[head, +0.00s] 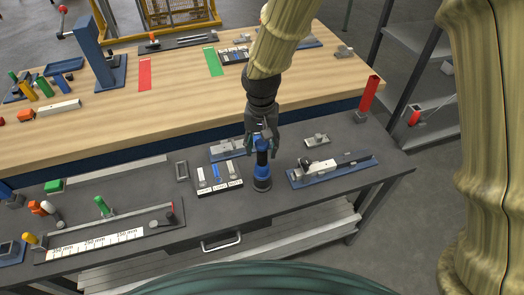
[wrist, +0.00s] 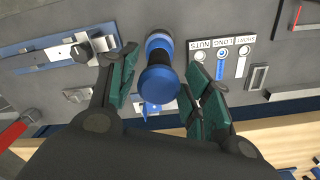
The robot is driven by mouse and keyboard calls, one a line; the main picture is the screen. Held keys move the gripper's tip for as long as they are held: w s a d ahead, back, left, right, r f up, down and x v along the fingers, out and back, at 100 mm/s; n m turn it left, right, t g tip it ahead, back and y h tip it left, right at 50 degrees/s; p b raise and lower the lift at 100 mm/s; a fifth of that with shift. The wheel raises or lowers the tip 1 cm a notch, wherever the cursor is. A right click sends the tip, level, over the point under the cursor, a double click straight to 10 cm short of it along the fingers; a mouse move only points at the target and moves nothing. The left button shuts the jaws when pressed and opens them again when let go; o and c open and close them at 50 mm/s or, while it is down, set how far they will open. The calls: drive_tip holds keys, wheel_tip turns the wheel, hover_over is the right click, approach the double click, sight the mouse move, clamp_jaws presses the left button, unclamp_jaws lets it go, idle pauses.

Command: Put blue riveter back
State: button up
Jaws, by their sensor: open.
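My gripper (head: 262,140) is at the riveter's upper part in the head view. In the wrist view my gripper (wrist: 160,88) is open, with a finger on each side of the riveter and visible gaps. A blue plate (head: 226,149) lies just behind, partly hidden by the gripper.
A labelled panel with slots (head: 218,178) lies left of the riveter. A blue base with a metal tool (head: 332,168) lies to the right. A small metal block (head: 316,140) sits behind it.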

drive_tip(key=shift+r+b, duration=1.1)
drive_tip(key=shift+r, duration=3.7)
